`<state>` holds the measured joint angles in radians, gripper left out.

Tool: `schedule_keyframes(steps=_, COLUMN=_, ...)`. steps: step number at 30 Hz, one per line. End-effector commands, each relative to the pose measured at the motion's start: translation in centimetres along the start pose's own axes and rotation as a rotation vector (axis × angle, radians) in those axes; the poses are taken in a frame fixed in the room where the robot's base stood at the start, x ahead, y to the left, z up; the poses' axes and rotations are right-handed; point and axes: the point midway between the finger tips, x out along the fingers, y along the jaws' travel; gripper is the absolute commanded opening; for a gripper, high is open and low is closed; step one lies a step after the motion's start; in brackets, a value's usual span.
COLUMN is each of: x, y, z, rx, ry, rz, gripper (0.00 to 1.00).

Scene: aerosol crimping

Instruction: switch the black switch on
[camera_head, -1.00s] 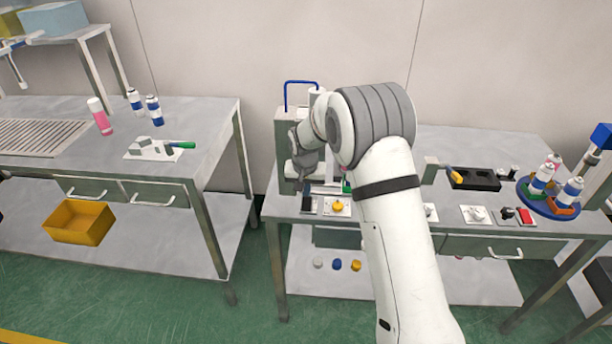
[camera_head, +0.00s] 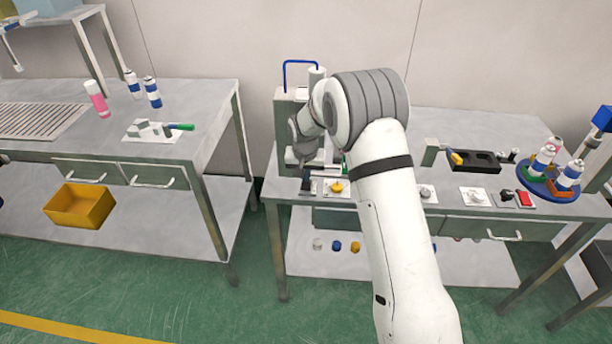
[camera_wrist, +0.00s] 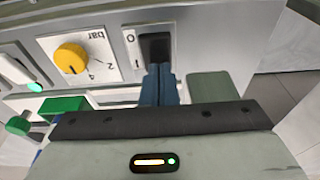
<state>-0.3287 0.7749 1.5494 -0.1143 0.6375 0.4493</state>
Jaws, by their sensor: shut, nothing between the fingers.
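The black switch (camera_wrist: 155,47) sits in a light plate marked O at its upper end and I at its lower end in the wrist view. My gripper (camera_wrist: 160,70) is shut and empty, its two blue fingers together. The fingertips are at the lower, I-marked end of the switch and hide that end. I cannot tell whether they touch it or which way the rocker is tipped. In the head view my gripper (camera_head: 305,174) is low over the switch plate at the bench's front left, and the switch is hardly visible there.
A yellow knob (camera_wrist: 70,58) on a bar dial is left of the switch. A green block (camera_wrist: 62,104) is near my gripper's left side. Further right on the bench are a black tray (camera_head: 474,160), a red button (camera_head: 526,198) and a blue turntable with cans (camera_head: 536,186).

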Motion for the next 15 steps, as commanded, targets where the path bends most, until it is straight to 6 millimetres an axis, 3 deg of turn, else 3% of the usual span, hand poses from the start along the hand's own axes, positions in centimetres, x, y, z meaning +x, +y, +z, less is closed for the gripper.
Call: schedule_keyframes(steps=15, x=-0.3, y=0.0, z=1.8, rx=-0.001, ry=-0.007, rz=0.002, gripper=0.0)
